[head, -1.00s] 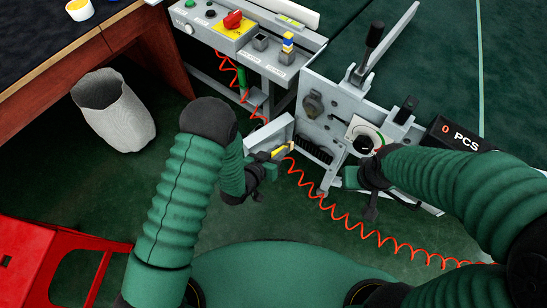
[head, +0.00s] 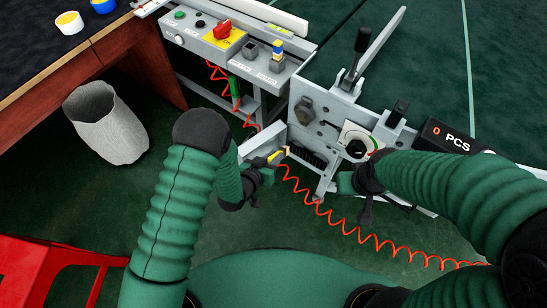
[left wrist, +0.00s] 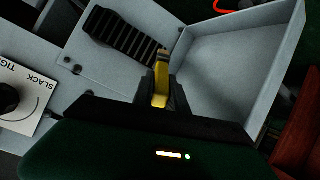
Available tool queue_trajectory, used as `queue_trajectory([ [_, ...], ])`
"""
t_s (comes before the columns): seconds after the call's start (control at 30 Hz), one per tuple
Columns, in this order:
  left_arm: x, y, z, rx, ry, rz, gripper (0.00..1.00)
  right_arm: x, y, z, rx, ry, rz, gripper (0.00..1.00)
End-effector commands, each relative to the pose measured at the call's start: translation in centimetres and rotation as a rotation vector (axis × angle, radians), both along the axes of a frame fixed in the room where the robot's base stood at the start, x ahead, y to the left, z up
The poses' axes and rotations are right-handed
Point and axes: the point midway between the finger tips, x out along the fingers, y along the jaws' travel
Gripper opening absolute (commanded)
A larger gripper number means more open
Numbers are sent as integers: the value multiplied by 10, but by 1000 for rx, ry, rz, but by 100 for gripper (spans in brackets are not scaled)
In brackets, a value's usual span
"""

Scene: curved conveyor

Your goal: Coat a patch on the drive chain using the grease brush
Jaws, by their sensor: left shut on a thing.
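My left gripper (head: 259,170) is shut on the grease brush (head: 274,157), a yellow-handled tool with a pale tip pointing toward the machine. The drive chain (head: 307,157) is a dark ribbed strip in the grey frame, just right of the brush tip. In the left wrist view the brush (left wrist: 161,80) reaches up from between the fingers to the near end of the chain (left wrist: 125,36). I cannot tell whether the tip touches it. My right gripper (head: 347,183) is below the tension dial; its finger opening is unclear.
An open grey cover (head: 262,143) flanks the chain and my left gripper. A coiled red hose (head: 340,221) hangs across the front. The dial (head: 356,146), a lever (head: 361,50) and a counter (head: 451,137) sit at right. A bin (head: 106,123) and red stool (head: 50,268) stand left.

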Motion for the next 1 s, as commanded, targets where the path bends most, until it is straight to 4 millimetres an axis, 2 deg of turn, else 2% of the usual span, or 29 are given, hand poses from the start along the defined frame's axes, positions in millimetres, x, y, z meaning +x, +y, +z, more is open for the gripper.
queue_trajectory([
  [0.17, -3, -4, 1, -1, 0, 0, 0, 0, 0, 1, 0, 0, 0, 0],
  [0.43, -21, -26, 0, -2, 1, -2, 0, 0, 0, 4, 0, 0, 0, 0],
  [0.6, -25, -31, 0, -1, 0, -1, 0, 0, 0, 4, 0, 0, 0, 0],
  [0.83, -38, -51, 1, -1, 1, -2, 0, 0, 0, 6, 0, 0, 0, 0],
  [1.0, -43, -58, 0, 0, 0, 0, 0, 0, 0, 7, 0, 0, 0, 0],
])
